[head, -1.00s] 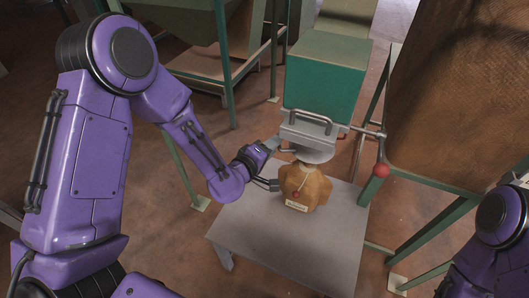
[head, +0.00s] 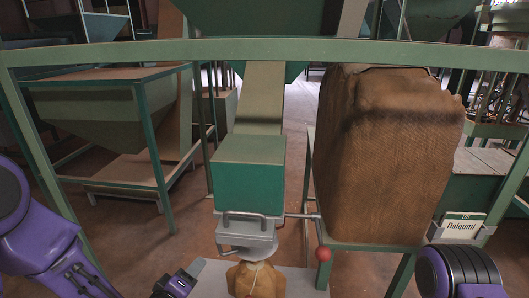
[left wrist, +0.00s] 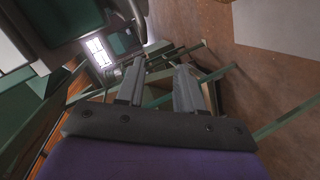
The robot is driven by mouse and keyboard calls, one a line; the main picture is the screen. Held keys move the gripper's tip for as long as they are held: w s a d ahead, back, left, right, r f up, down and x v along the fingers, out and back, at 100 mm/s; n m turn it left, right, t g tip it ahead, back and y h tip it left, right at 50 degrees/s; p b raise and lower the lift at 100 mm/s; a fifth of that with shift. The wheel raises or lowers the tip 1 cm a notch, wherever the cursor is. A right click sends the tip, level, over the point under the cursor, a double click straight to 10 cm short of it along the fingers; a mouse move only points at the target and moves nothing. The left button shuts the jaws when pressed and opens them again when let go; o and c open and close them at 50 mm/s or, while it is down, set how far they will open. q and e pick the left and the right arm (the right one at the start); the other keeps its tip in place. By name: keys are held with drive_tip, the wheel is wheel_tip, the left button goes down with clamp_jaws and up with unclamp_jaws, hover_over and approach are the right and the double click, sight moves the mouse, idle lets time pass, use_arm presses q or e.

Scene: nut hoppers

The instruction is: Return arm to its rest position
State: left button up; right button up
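My left arm comes in from the left in the head view, with its gripper (head: 192,272) low in the picture, left of a small tan sack (head: 256,281). In the left wrist view the two grey fingers of my left gripper (left wrist: 160,84) stand apart with nothing between them. The small sack sits on a pale grey table (head: 296,283) under the metal spout of a green hopper (head: 248,187). It stands apart from the gripper. Only a purple part of my right arm shows at the lower right; its gripper is out of view.
A red ball-ended lever (head: 323,254) sticks out right of the spout. A large brown woven sack (head: 385,160) stands on a green frame at right, beside a "Dalqumi" sign (head: 461,226). A green rail (head: 300,50) crosses the view. Brown floor shows at left.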

use_arm(q)
drive_tip(key=s+a+f+m+g+y, duration=0.1)
drive_tip(key=s+a+f+g+y, duration=0.15)
drive_tip(key=s+f, duration=0.45)
drive_tip(key=s+a+f+m+g+y, duration=0.2)
drive_tip(key=s+a+f+g, duration=0.25)
drive_tip(key=f, duration=0.55)
drive_tip(key=s+a+f+g+y, duration=0.1)
drive_tip(key=s+f, duration=0.6)
drive_tip(key=s, duration=0.8)
drive_tip(key=a+g, duration=0.1)
drive_tip(key=g, duration=0.1)
drive_tip(key=shift+s+f+m+g, duration=0.2)
drive_tip(key=shift+m+g, duration=0.2)
